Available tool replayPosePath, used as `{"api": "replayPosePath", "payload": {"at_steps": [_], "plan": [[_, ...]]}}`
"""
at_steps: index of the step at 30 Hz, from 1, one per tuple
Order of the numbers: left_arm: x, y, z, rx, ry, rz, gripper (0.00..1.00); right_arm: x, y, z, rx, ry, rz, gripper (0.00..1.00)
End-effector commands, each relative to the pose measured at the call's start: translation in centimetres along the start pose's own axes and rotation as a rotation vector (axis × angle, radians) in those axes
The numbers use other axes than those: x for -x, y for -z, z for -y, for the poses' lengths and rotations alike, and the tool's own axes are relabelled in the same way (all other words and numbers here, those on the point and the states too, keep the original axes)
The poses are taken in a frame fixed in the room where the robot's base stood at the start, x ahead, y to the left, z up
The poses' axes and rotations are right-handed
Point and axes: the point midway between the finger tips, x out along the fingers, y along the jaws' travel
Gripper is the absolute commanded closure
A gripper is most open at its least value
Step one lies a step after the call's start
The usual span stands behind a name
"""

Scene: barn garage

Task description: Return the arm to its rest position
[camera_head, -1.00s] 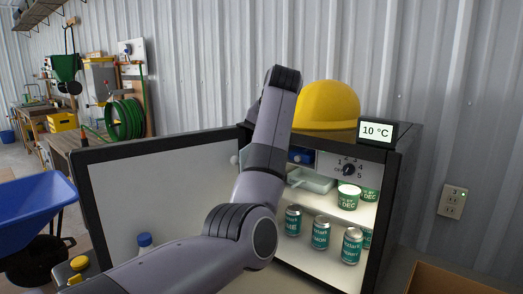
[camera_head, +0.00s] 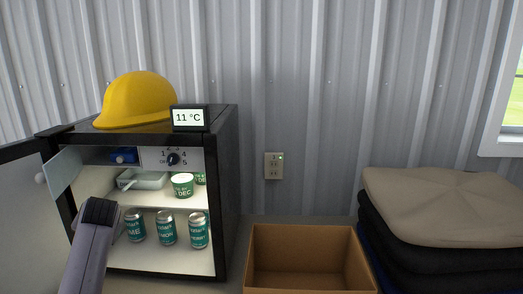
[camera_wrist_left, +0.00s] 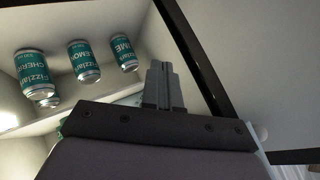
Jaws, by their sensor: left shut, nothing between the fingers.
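My left arm (camera_head: 92,245) comes in from the lower left of the head view, in front of the open mini fridge (camera_head: 226,190). Its gripper is hidden in that view. In the left wrist view my left gripper (camera_wrist_left: 162,85) is shut and empty, its fingers together. It is close to the fridge opening, with several teal cans (camera_wrist_left: 85,60) beyond it to the left. My right gripper is not in view.
The fridge door (camera_head: 22,190) stands open at the left. Inside are cans (camera_head: 166,229), a tub (camera_head: 182,185) and a tray (camera_head: 143,180). A yellow hard hat (camera_head: 140,100) and a display (camera_head: 189,117) sit on top.

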Motion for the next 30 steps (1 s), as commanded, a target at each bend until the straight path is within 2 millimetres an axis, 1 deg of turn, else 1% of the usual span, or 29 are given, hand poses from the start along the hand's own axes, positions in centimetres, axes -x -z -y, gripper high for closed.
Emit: {"api": "replayPosePath", "payload": {"at_steps": [1, 6, 10, 14, 15, 17, 18, 20, 21, 23, 24, 27, 30], "plan": [[-0.9, -1.8, -1.4, -0.021, -0.009, -0.018, 1.00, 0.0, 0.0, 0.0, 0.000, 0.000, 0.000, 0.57], [-2.6, -6.7, -6.0, -0.069, -0.060, -0.104, 1.00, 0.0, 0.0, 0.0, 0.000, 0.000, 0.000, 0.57], [-2.9, -10.8, -9.6, -0.095, -0.121, -0.167, 1.00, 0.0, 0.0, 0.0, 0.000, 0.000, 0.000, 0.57], [-2.4, -15.2, -13.0, -0.111, -0.196, -0.224, 1.00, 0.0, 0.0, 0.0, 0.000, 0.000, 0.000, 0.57], [-2.1, -16.6, -14.0, -0.112, -0.221, -0.240, 1.00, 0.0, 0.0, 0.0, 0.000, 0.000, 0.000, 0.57], [-1.4, -18.6, -15.5, -0.113, -0.262, -0.263, 1.00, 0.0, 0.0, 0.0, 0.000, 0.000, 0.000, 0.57], [-0.9, -20.1, -16.5, -0.111, -0.291, -0.276, 1.00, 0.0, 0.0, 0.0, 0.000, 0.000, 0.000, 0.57], [0.1, -22.2, -17.9, -0.104, -0.336, -0.297, 1.00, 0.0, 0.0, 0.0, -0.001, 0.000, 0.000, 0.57], [0.8, -23.6, -18.7, -0.098, -0.366, -0.308, 1.00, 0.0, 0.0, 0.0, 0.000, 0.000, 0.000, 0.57], [2.1, -25.7, -20.0, -0.086, -0.414, -0.324, 1.00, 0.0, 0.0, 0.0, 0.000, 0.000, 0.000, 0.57], [3.0, -27.1, -20.7, -0.074, -0.446, -0.333, 1.00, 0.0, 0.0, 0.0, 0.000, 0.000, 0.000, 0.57], [5.6, -30.4, -22.3, -0.040, -0.527, -0.351, 1.00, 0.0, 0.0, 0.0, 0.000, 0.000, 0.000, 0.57], [8.2, -33.1, -23.4, 0.003, -0.599, -0.362, 1.00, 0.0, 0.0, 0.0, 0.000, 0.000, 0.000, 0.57]]}}
